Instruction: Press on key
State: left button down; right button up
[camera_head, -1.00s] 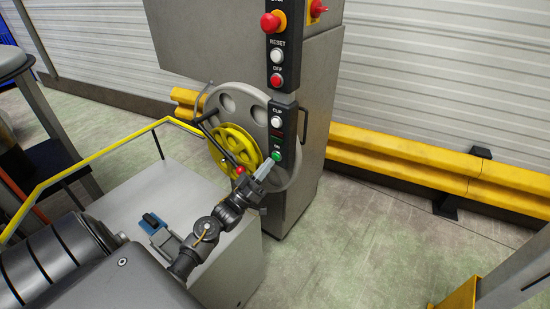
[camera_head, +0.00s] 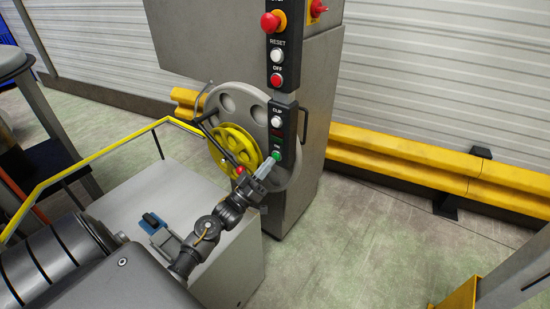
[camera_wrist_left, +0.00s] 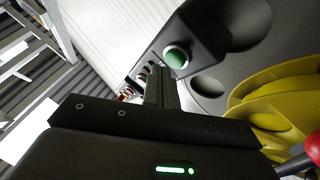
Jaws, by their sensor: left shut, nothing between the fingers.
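The green on key (camera_head: 277,155) is at the bottom of the black control panel (camera_head: 291,143) on the grey machine. In the left wrist view the green key (camera_wrist_left: 177,57) shows round and unobstructed, just beyond the fingertips. My left gripper (camera_head: 270,162) is shut and empty, its tips right at the key's lower left in the head view. The wrist view shows the closed fingers (camera_wrist_left: 158,80) pointing toward the panel near the key. I cannot tell whether the tips touch it. My right gripper is not in view.
Above the on key are a white CLIP button (camera_head: 277,122), a red OFF button (camera_head: 277,80), a white RESET button (camera_head: 277,56) and a red stop knob (camera_head: 271,22). A yellow reel (camera_head: 234,147) with a red-knobbed crank stands left. A yellow rail (camera_head: 400,160) runs behind.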

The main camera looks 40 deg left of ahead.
pick_arm(q)
jog(key=shift+w, duration=0.25)
jog(key=shift+w, duration=0.4)
dwell(0.6)
jog(key=shift+s, duration=0.85)
jog(key=s+p, duration=0.2)
jog(key=s, duration=0.3)
jog(key=shift+d+p, duration=0.1)
jog(key=shift+p, duration=0.25)
dwell(0.8)
